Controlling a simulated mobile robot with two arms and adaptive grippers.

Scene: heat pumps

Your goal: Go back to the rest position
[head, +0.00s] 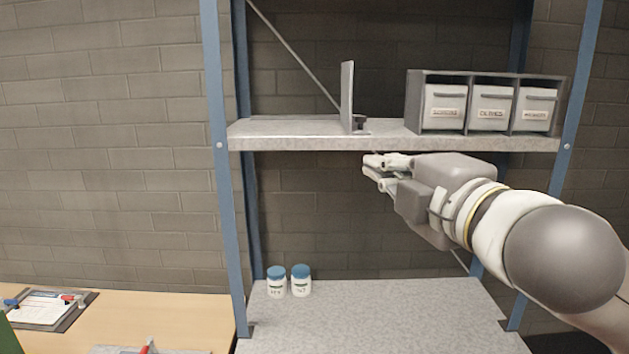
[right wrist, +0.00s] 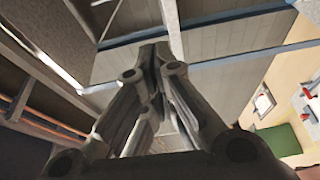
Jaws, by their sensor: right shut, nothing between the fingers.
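My right gripper (head: 372,170) is raised in front of the shelving unit, just below the front edge of its upper shelf (head: 300,143). Its fingers point left in the head view and are closed with nothing between them. In the right wrist view the fingers (right wrist: 150,60) meet at their tips. The right arm comes in from the right edge of the head view. My left gripper is not in view.
The upper shelf holds a grey rack (head: 413,103) with labelled bins and an upright plate (head: 347,97). Two blue-lidded jars (head: 276,283) (head: 301,282) stand on the lower shelf (head: 390,315). A wooden table (head: 180,312) with a clipboard (head: 42,309) is at left.

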